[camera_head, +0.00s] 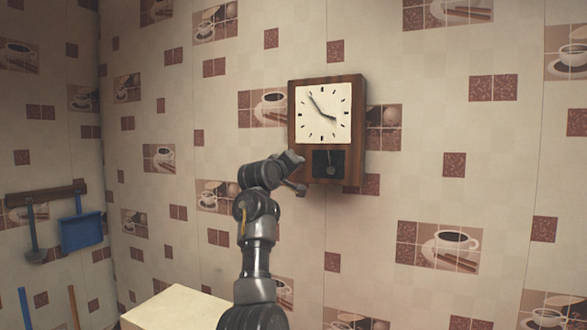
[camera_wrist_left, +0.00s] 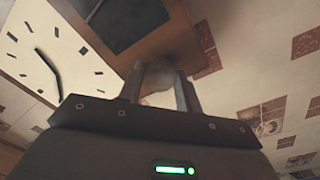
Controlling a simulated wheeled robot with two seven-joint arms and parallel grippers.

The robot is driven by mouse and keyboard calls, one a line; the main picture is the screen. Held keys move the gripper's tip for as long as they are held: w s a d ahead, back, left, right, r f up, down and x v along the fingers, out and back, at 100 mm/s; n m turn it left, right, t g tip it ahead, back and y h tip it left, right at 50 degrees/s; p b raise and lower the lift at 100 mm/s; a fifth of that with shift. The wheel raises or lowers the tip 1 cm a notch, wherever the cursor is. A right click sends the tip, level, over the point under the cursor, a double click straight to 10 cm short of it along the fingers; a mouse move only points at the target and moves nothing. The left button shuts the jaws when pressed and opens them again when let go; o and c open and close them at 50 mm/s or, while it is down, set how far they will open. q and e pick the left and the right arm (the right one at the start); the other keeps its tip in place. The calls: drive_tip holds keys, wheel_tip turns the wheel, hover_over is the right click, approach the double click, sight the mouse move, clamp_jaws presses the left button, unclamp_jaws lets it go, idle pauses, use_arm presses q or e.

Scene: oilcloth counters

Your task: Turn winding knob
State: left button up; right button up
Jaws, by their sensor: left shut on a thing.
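A brown wooden wall clock (camera_head: 358,140) with a square white face and a dark pendulum window hangs on the tiled wall. In the left wrist view its case (camera_wrist_left: 175,42) and face (camera_wrist_left: 38,45) fill the upper left. My left gripper (camera_head: 295,160) is at the lower left side of the clock in the head view. In the left wrist view, its two fingers are on either side of a pale round winding knob (camera_wrist_left: 158,76) at the case, and it is shut on it. The knob is hidden in the head view. My right gripper is not in view.
A pale box-like surface (camera_head: 175,308) lies at the lower left, below my arm. A wooden rack (camera_head: 45,194) with a blue dustpan (camera_head: 82,232) is on the left wall. The wall to the right of the clock is clear.

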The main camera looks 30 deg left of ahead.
use_arm(q)
drive_tip(key=o, duration=1)
drive_tip(key=shift+s, duration=0.1)
drive_tip(key=s+b, duration=0.5)
drive_tip(key=s, duration=0.5)
drive_tip(key=shift+s+d+f, duration=0.25)
drive_tip(key=shift+s+d, duration=0.05)
